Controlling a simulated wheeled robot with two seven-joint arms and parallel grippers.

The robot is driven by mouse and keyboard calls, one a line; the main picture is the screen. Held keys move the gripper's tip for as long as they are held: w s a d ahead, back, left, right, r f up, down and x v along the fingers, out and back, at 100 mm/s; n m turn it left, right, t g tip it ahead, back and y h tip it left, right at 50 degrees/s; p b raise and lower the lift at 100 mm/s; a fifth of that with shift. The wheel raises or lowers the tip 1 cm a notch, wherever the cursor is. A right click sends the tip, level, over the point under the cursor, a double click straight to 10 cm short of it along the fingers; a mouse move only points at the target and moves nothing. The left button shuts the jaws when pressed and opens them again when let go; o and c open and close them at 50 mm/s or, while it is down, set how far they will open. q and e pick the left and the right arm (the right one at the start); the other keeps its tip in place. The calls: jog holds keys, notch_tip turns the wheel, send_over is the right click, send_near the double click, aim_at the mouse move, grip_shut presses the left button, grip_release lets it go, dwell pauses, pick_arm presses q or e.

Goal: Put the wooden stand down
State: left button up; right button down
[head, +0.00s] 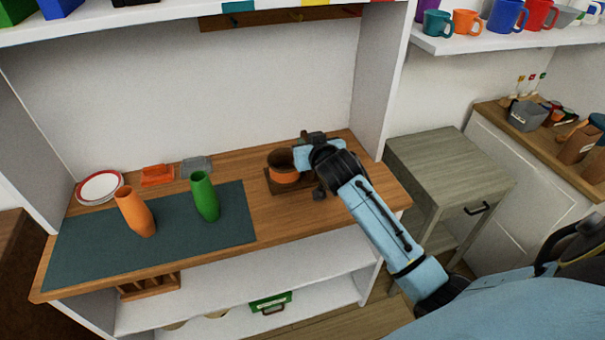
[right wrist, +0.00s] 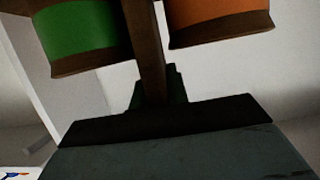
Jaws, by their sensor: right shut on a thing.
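The wooden stand (head: 274,187) is at the right part of the wooden counter in the head view, with its dark square base low over or on the top; I cannot tell if it touches. An orange container (head: 284,177) with a brown inside is on it. My right gripper (head: 310,156) is shut on the stand and hides part of it. In the right wrist view, the stand's brown post (right wrist: 149,50) is between the fingers, with a green container (right wrist: 85,35) on the left and the orange one (right wrist: 215,18) on the right. My left gripper is not in view.
On the counter (head: 335,160), a dark green mat (head: 100,248) bears an orange vase (head: 136,212) and a green vase (head: 205,197). Plates (head: 100,187) and small orange and grey items lie behind. White side panels flank the counter; a grey-wood cabinet (head: 450,165) stands to the right.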

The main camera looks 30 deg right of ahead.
jog(key=f, duration=0.3)
jog(key=shift+s, duration=0.2)
jog(key=shift+f+b, duration=0.65)
jog(key=shift+f, duration=1.55)
jog(key=shift+f, duration=0.1)
jog(key=c, duration=1.4)
grip_release()
jog(key=shift+f, duration=0.1)
jog(key=shift+o, duration=0.2)
jog(key=shift+r, duration=0.25)
jog(key=p+v, duration=0.1)
jog(key=v, duration=1.1)
jog(key=shift+p, duration=0.4)
